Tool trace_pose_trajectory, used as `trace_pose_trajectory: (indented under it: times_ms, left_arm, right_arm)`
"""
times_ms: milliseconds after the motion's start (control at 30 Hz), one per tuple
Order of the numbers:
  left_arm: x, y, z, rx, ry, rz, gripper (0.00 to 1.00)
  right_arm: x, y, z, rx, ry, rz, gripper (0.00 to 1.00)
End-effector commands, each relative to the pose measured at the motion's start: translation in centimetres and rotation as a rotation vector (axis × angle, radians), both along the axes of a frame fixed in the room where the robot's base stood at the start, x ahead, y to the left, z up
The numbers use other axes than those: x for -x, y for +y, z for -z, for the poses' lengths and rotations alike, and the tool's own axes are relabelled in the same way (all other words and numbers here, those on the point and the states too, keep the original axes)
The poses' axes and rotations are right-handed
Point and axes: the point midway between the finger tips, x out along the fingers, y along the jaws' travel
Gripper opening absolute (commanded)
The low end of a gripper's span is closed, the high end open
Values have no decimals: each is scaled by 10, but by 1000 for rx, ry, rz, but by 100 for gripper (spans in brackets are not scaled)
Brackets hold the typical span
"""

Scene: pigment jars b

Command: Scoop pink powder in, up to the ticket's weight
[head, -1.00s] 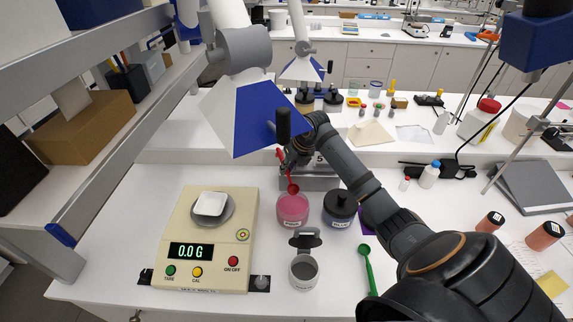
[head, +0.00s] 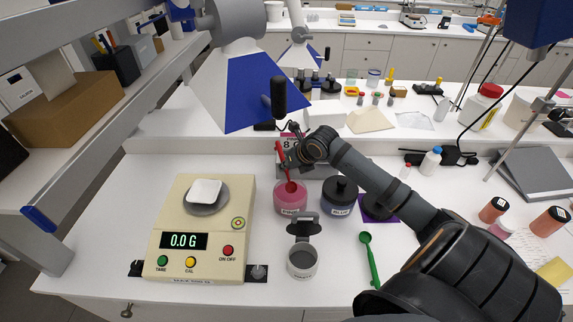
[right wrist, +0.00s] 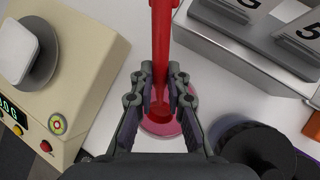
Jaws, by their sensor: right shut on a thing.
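My right gripper (head: 287,153) is shut on the red scoop (head: 283,166), which hangs handle up. The scoop's bowl is at the mouth of the open pink jar (head: 290,207); how deep it sits in the powder is hard to tell. In the right wrist view, the fingers (right wrist: 160,85) grip the red handle (right wrist: 161,35) above the pink jar (right wrist: 160,127). The cream scale (head: 184,262) reads 0.0 G, with a white weighing boat (head: 204,191) on its pan. A number card (head: 289,142) stands behind the jar, partly hidden by the gripper. My left gripper is out of view.
A closed, dark-lidded blue jar (head: 340,200) stands right of the pink one. A green scoop (head: 369,260) lies to the right. A dark lid rests on a purple mat (head: 391,215). A shelf runs along the left.

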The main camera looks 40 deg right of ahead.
Motion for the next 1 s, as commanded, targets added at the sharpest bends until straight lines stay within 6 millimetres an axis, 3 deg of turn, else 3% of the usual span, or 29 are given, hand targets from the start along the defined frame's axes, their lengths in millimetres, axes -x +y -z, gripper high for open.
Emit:
trace_pose_trajectory:
  times_ms: [500, 1000]
  left_arm:
    - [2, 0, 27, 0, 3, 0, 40]
    - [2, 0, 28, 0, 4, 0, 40]
  right_arm:
    - [9, 2, 43, 1, 2, 0, 0]
    - [17, 4, 50, 1, 1, 0, 0]
